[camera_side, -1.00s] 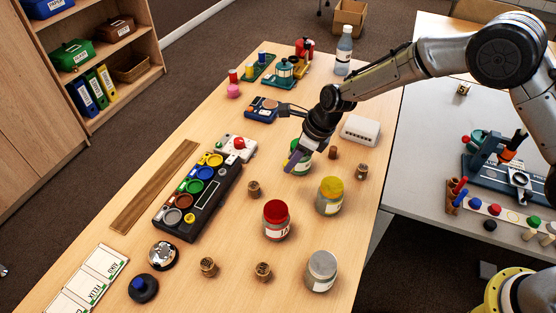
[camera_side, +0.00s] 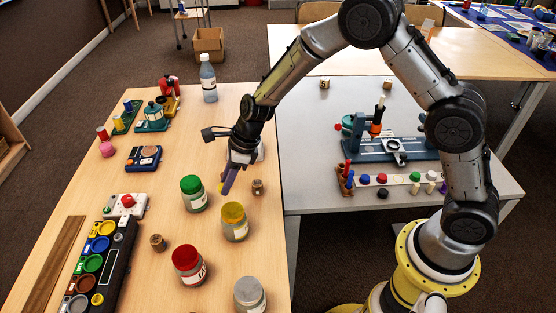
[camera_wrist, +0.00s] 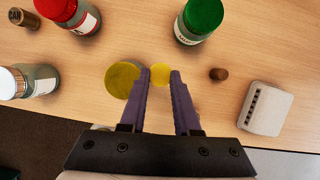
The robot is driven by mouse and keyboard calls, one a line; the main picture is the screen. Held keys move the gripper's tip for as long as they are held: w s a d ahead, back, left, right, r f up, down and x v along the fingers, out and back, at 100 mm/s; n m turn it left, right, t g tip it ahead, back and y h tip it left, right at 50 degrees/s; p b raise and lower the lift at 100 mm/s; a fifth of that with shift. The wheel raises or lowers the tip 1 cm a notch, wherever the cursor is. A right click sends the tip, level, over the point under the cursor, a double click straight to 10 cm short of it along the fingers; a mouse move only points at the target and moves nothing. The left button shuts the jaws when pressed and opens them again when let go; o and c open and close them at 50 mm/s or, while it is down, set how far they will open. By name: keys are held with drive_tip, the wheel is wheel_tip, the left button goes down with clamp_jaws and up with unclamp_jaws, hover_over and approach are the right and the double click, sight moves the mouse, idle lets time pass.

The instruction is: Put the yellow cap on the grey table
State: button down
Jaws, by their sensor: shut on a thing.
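The yellow cap (camera_wrist: 160,75) is a small round disc pinched between the purple fingertips of my gripper (camera_wrist: 160,78) in the wrist view. In the side view my gripper (camera_side: 226,186) hangs over the wooden table, between the green-lidded jar and the yellow-lidded jar; only a sliver of the cap (camera_side: 221,187) shows there. The grey table (camera_side: 300,130) stands to the right of the wooden table, with a wide bare stretch on its left part.
The green-lidded jar (camera_side: 193,196), yellow-lidded jar (camera_side: 235,223) and a wooden plug (camera_side: 258,187) stand close to my gripper. On the grey table are a blue-based stand (camera_side: 375,150) and a rack of coloured pegs (camera_side: 400,181).

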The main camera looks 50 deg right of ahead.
drive_tip(key=s+d+f+n+g+h, duration=0.1)
drive_tip(key=s+d+n+g, duration=0.1)
drive_tip(key=s+d+n, duration=0.55)
drive_tip(key=s+d+f+n+g+h, duration=0.1)
drive_tip(key=s+d+n+g+h, duration=0.3)
drive_tip(key=n, duration=0.7)
drive_tip(key=s+d+n+g+y, duration=0.1)
drive_tip(key=s+d+n, duration=0.1)
drive_tip(key=d+n, duration=0.65)
drive_tip(key=s+d+r, duration=0.1)
drive_tip(key=s+d, duration=0.2)
drive_tip(key=s, duration=0.6)
drive_tip(key=s+d+r, duration=0.2)
drive_tip(key=s, duration=0.6)
drive_tip(key=s+d+r, duration=0.1)
drive_tip(key=s+d, duration=0.2)
drive_tip(key=s, duration=0.6)
hover_over(406, 194)
drive_tip(key=a, duration=0.1)
drive_tip(key=f, duration=0.8)
drive_tip(key=shift+w+a+f, duration=0.15)
drive_tip(key=shift+w+f, duration=0.05)
drive_tip(key=shift+w, duration=0.2)
drive_tip(key=shift+w+d+f, duration=0.2)
drive_tip(key=shift+d+f, duration=0.15)
drive_tip(key=shift+f, duration=0.1)
drive_tip(key=shift+w+d+f, duration=0.1)
drive_tip(key=shift+d+f, duration=0.1)
drive_tip(key=shift+f, duration=1.55)
